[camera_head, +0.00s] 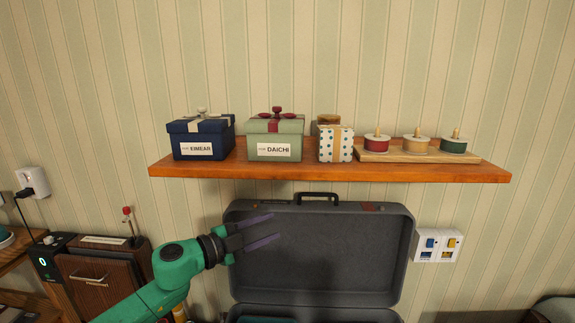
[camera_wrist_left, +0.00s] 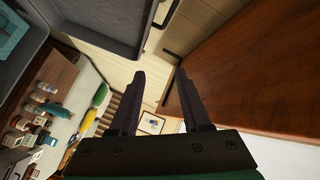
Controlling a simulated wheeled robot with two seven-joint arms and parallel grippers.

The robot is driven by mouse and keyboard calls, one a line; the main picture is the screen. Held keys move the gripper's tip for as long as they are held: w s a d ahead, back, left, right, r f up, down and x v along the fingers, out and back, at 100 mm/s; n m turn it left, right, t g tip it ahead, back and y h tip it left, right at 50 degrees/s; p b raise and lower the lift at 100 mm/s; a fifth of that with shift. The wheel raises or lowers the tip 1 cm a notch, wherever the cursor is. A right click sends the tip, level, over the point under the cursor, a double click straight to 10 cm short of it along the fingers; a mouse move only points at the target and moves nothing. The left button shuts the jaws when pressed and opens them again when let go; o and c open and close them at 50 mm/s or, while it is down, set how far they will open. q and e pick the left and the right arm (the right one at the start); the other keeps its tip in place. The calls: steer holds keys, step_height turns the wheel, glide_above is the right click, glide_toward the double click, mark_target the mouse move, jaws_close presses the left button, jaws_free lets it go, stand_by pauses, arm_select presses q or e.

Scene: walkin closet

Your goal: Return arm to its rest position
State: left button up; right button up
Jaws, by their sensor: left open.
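My left gripper (camera_head: 262,234) is open and empty in the head view, in front of the open lid of a dark grey suitcase (camera_head: 340,260). Its green arm comes in from the lower left. In the left wrist view the gripper (camera_wrist_left: 157,82) shows two dark, parted fingers with nothing between them. A grey edge of what looks like the suitcase (camera_wrist_left: 115,22) is at the top left of that view. My right gripper is not in view.
Above the gripper is a wooden shelf (camera_head: 330,172) with a navy gift box (camera_head: 200,138), a green gift box (camera_head: 275,138), a dotted box (camera_head: 336,145) and ribbon spools (camera_head: 417,146). A brown cabinet (camera_head: 100,275) stands at left. A switch panel (camera_head: 438,246) is on the wall.

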arm_select(q)
steer(key=s+a+f+n+t+y, duration=0.1)
steer(key=s+a+f+n+y, duration=0.45)
steer(key=f+n, duration=0.3)
steer(key=s+a+f+n+y, duration=0.5)
steer(key=a+f+n+y, duration=0.15)
steer(key=f+n, duration=0.2)
steer(key=s+a+f+n+g+y, duration=0.1)
steer(key=s+a+f+g, duration=0.3)
steer(key=s, duration=0.6)
steer(key=s+a+f+n+g, duration=0.2)
steer(key=s+f+g, duration=0.3)
steer(key=s, duration=0.4)
steer(key=s+f, duration=0.3)
steer(key=f, duration=2)
steer(key=s+a+f+g, duration=0.2)
steer(key=s+a+f, duration=0.1)
steer(key=s+f, duration=1.2)
steer(key=s, duration=0.2)
steer(key=shift+s+a+f+m, duration=0.2)
steer(key=shift+s+f+m, duration=0.1)
steer(key=shift+m, duration=0.1)
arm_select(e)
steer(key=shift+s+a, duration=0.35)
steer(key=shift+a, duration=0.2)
